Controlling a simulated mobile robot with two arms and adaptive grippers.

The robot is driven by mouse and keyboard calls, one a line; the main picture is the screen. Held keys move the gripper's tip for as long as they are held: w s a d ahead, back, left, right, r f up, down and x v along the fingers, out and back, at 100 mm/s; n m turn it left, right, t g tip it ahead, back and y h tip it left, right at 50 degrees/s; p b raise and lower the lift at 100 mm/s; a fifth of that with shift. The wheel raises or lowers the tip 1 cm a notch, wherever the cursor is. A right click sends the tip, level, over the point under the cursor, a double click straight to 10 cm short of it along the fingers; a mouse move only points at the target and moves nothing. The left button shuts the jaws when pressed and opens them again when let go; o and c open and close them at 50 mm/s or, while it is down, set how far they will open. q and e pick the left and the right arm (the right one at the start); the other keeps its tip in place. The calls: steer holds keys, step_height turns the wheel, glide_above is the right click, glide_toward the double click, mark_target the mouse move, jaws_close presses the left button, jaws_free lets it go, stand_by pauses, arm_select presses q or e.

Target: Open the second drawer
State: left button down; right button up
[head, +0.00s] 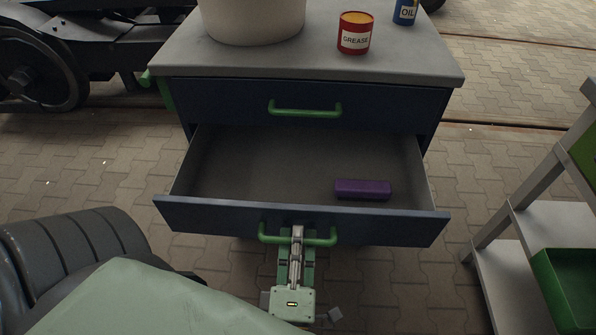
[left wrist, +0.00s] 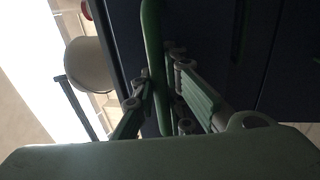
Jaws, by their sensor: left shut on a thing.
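The second drawer (head: 205,212) of the dark blue cabinet is pulled well out, below the shut top drawer (head: 370,105). A purple block (head: 362,190) lies inside it at the right. My left gripper (head: 297,238) is shut on the second drawer's green handle (head: 268,238), near its middle. In the left wrist view the handle (left wrist: 152,50) runs between the fingers (left wrist: 160,95) of that gripper. The top drawer has its own green handle (head: 305,108). My right gripper is not in view.
On the cabinet top (head: 400,65) stand a pale bucket (head: 252,20), a red grease can (head: 355,35) and a blue oil can (head: 405,12). A shelf rack (head: 530,220) with a green bin (head: 570,285) stands at the right. Paved floor lies between rack and cabinet.

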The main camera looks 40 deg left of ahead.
arm_select(q)
steer(key=c, duration=2)
jaws_free()
steer(key=shift+c, duration=0.2)
steer(key=v, duration=0.7)
steer(key=shift+s, duration=0.2)
steer(key=shift+d, duration=0.15)
